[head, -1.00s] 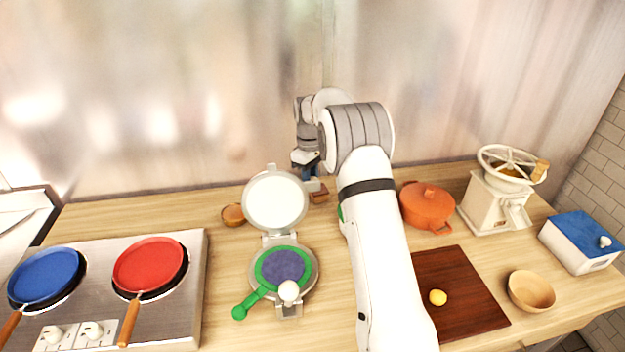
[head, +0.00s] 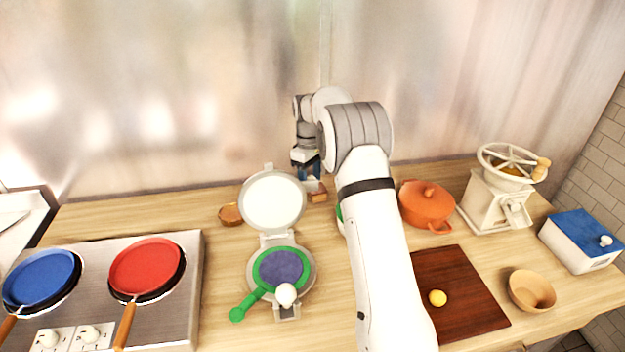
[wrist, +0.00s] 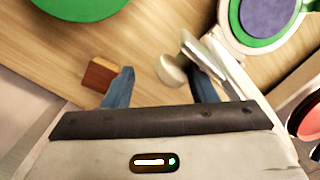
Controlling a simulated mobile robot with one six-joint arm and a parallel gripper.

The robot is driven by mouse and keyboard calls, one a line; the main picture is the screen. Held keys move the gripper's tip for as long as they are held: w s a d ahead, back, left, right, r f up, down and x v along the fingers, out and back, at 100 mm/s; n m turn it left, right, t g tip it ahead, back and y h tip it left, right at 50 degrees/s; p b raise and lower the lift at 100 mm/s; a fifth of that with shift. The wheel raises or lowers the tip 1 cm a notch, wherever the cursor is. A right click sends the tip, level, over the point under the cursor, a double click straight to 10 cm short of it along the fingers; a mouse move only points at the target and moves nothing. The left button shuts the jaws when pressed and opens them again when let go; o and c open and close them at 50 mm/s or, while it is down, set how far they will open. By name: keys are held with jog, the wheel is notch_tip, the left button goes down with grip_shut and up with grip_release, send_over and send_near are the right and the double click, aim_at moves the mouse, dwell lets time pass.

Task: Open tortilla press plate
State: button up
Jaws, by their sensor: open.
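The tortilla press stands open in the head view. Its round pale upper plate (head: 272,200) leans up and back from the hinge. The lower plate (head: 308,283) lies flat, with a green ring (head: 258,290) with a handle, a purple disc (head: 281,267) and a white ball (head: 286,294) on or over it. My gripper (head: 312,172) is behind and right of the raised plate. In the wrist view my gripper (wrist: 162,88) is open, and a pale knob (wrist: 172,70) by the upper plate's edge (wrist: 228,68) shows between the two blue fingers. I cannot tell whether they touch it.
A small wooden block (wrist: 100,73) sits beside the left finger in the wrist view. A small brown bowl (head: 231,215) is left of the press. A hob with a blue pan (head: 40,279) and a red pan (head: 145,266) is farther left. An orange pot (head: 427,203) stands right of my arm.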

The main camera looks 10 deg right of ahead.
notch_tip(320, 180, up, 7)
jog(key=b, duration=0.1)
jog(key=shift+w+r, duration=0.15)
jog(key=shift+w, duration=0.25)
